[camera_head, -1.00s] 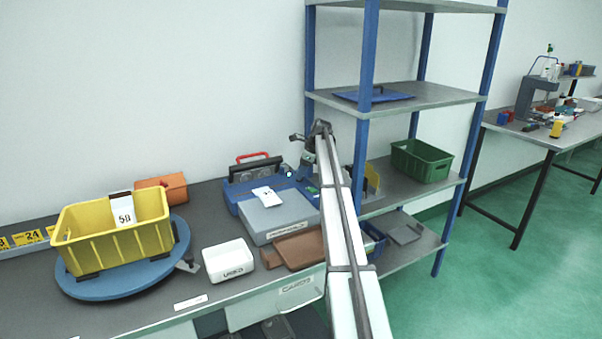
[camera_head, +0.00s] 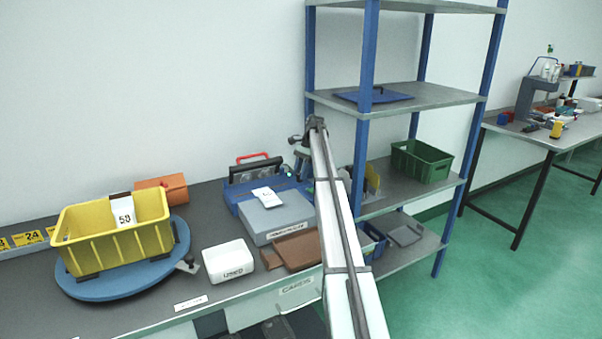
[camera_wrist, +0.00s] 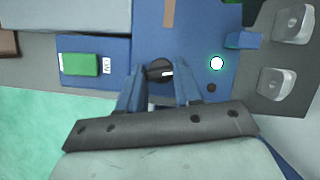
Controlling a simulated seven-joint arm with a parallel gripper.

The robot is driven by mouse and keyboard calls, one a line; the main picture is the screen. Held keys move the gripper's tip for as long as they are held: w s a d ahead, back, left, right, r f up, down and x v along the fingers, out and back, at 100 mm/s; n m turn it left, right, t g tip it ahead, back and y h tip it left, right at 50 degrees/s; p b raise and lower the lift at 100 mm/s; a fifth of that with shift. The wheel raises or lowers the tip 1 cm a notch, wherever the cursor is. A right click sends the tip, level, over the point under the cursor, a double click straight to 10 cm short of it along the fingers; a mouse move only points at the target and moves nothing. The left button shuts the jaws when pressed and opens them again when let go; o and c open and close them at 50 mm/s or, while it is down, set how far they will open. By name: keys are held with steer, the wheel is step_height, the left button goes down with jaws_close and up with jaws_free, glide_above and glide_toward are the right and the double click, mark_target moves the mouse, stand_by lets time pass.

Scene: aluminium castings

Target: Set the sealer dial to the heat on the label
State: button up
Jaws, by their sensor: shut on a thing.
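The blue sealer (camera_head: 236,192) stands on the bench against the wall, with a red handle on its back. Any scale around the dial is too small or hidden to read. A white label (camera_head: 124,211) on the yellow crate (camera_head: 85,238) seems to read 50.
A lit round lamp (camera_wrist: 217,63) and a green switch (camera_wrist: 82,64) flank the dial. The blue shelf post (camera_head: 364,120) stands close to my arm. A white box (camera_head: 229,261) and brown tray (camera_head: 298,250) sit in front of the sealer.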

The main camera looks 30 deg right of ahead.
steer(key=shift+n, duration=0.6)
steer(key=shift+g, duration=0.3)
steer(key=o, duration=1)
steer(key=shift+o, duration=0.2)
